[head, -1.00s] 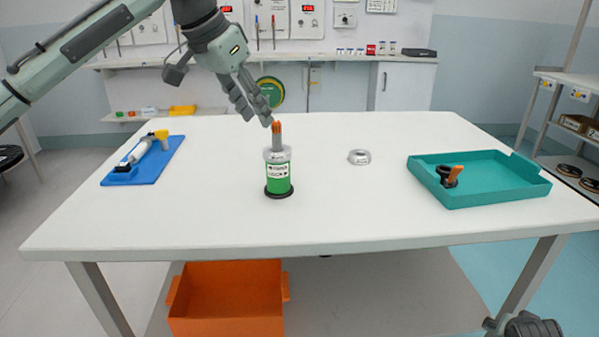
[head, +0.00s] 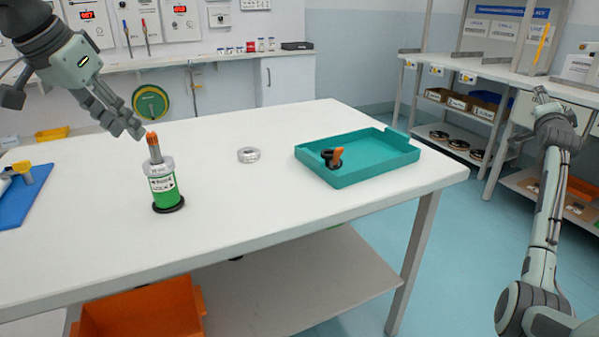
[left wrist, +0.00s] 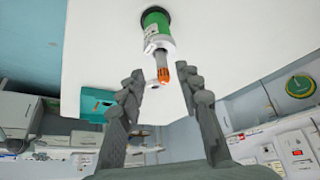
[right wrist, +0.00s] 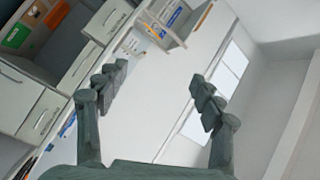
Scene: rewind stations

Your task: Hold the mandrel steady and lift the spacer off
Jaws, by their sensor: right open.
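The mandrel (head: 155,153) is a grey post with an orange tip. It stands upright on a black round base, through a green labelled roll (head: 163,186). A pale grey collar (head: 158,167), which looks like the spacer, sits on top of the roll around the post. My left gripper (head: 131,129) is open, just up and left of the orange tip. In the left wrist view the mandrel's orange tip (left wrist: 164,75) shows between the spread fingers, with nothing gripped. My right gripper (head: 541,96) is raised at the far right, away from the table; its fingers are apart and empty (right wrist: 158,95).
A silver ring (head: 248,155) lies on the white table (head: 230,222). A teal tray (head: 378,172) holds a black and orange item (head: 333,158). A blue board (head: 22,204) lies at the left. An orange bin (head: 140,312) is below. A shelf rack (head: 480,75) stands behind my right arm.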

